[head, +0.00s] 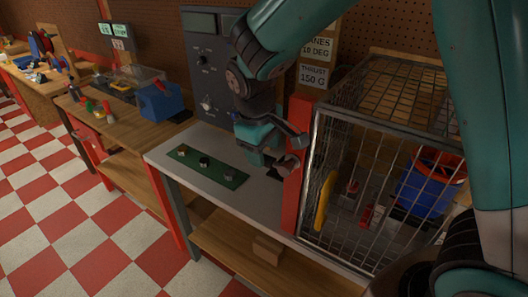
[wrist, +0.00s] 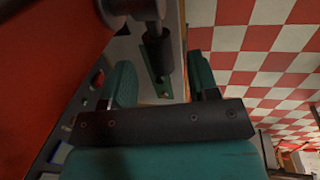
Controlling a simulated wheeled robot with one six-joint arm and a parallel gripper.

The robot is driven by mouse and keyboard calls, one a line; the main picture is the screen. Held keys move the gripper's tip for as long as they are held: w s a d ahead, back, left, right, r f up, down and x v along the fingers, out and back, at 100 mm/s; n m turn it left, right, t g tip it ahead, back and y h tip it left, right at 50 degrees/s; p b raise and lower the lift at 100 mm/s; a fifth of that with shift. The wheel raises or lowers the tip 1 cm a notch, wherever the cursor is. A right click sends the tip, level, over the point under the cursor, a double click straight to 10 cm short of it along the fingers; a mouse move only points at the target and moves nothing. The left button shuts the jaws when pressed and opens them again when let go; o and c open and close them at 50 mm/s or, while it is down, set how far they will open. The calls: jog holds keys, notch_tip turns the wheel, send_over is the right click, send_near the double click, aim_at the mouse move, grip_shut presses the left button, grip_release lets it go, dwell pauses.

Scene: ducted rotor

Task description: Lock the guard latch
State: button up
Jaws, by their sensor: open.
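The wire mesh guard (head: 375,190) stands on the right of the grey bench, with a red post (head: 299,150) at its left edge. My gripper (head: 282,158) is at the left side of this post, at about mid height. In the wrist view my two fingers (wrist: 162,85) are apart. A dark cylindrical handle (wrist: 158,50) with a grey rounded end (wrist: 140,8) lies beyond and between them; it appears to be the latch. I cannot tell whether the fingers touch it. In the head view my gripper and arm hide most of the latch. The red post fills the left of the wrist view.
A green board (head: 207,167) with several small dark knobs lies on the grey bench (head: 265,205) left of the post. A dark control panel (head: 205,75) stands behind. Inside the guard are a blue and red rotor unit (head: 420,190) and a yellow part (head: 325,200).

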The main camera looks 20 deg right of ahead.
jog(key=shift+w+d+f, duration=0.1)
jog(key=shift+d+f, duration=0.1)
jog(key=shift+f, duration=1.1)
grip_shut()
